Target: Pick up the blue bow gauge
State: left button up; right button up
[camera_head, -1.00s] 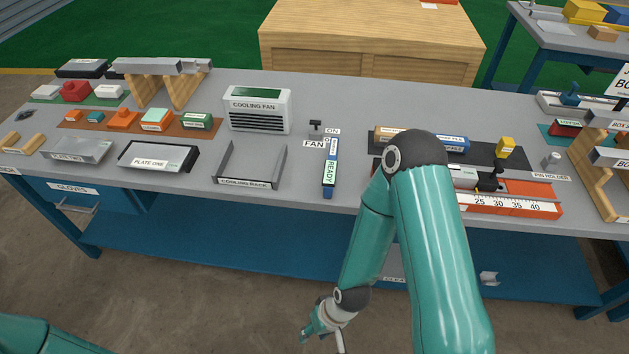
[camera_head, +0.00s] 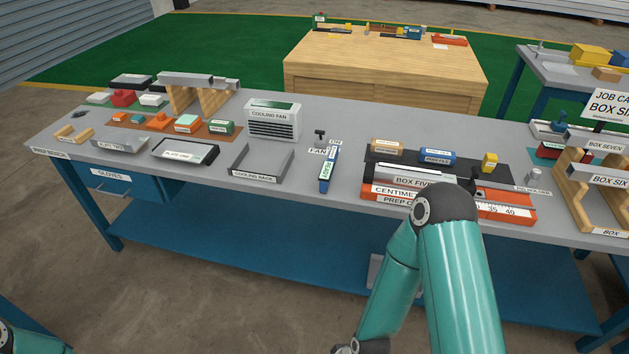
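I cannot pick out the blue bow gauge with certainty; no readable label names it. Blue items in view are a small knobbed blue piece (camera_head: 561,115) in a grey holder at the bench's right, a blue block (camera_head: 437,156) on a black mat, and a small blue item (camera_head: 414,32) on the wooden bench at the back. My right arm comes up from the bottom, right of centre, with its gripper below the picture edge. Only a piece of my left arm shows at the bottom left corner; its gripper is out of view.
The long grey bench (camera_head: 350,121) holds a cooling fan (camera_head: 272,121), cooling rack (camera_head: 257,177), plates, blocks and an orange ruler (camera_head: 506,211). Wooden box stands (camera_head: 570,190) are at right. The wooden bench (camera_head: 385,65) stands behind on green floor. Another blue-legged table (camera_head: 548,58) is at back right.

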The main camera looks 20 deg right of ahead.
aim_at(325, 173)
jog(key=z, duration=0.15)
jog(key=i, duration=0.85)
